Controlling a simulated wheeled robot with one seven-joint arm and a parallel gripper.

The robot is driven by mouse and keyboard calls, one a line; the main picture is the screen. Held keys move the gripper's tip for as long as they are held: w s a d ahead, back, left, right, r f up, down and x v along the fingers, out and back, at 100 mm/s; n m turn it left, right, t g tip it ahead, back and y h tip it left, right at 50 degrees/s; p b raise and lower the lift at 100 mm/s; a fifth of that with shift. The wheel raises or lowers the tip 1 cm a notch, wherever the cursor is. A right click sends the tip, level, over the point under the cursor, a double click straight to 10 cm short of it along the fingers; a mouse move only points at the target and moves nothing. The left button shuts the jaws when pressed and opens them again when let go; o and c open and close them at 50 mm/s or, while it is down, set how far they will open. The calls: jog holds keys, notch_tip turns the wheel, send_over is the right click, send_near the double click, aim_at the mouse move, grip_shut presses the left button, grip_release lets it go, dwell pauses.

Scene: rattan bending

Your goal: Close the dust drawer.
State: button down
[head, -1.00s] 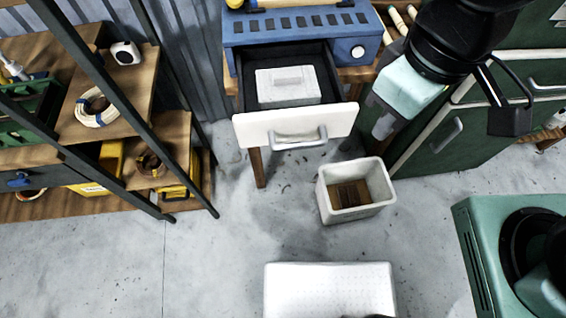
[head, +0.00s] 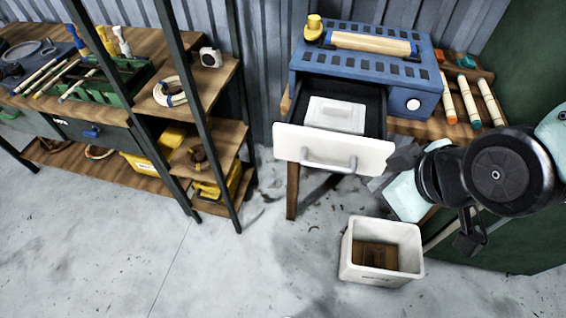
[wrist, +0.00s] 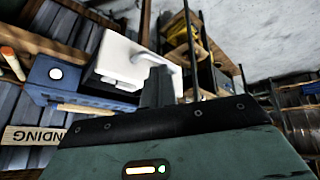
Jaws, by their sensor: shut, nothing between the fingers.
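The dust drawer (head: 335,149) has a white front with a grey bar handle and stands pulled out of the blue machine (head: 372,67). My gripper (head: 385,170) is shut and empty, at the right end of the drawer front. Its fingers (wrist: 158,88) show together in the wrist view. I cannot tell whether they touch the drawer.
A white bin (head: 382,250) stands on the floor below my arm. A wooden shelf unit (head: 215,85) with black posts is at the left. Handled tools (head: 468,98) lie on the bench right of the machine. The floor at front left is clear.

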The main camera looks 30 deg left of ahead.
aim_at(298, 96)
jog(key=w+a+f+n+t+y+b, duration=0.2)
jog(key=a+f+n+t+y+b, duration=0.2)
jog(key=a+f+n, duration=0.45)
jog(key=s+a+f+n+t+y+b, duration=0.2)
jog(key=s+a+f+n+y, duration=0.2)
jog(key=s+n+y, duration=0.3)
jog(key=shift+n+h, duration=0.3)
jog(key=shift+n, duration=0.05)
jog(key=shift+w+a+r+p, duration=0.1)
jog(key=shift+w+a+p, duration=0.5)
jog(key=shift+w+a, duration=1.05)
jog(key=shift+w+a+p, duration=0.6)
jog(key=shift+w+a, duration=0.7)
jog(key=shift+w, duration=0.5)
jog(key=shift+w+a+r+p, duration=0.1)
jog(key=shift+w+a+p, duration=0.5)
jog(key=shift+w+a, duration=1.05)
jog(key=shift+w+d, duration=0.15)
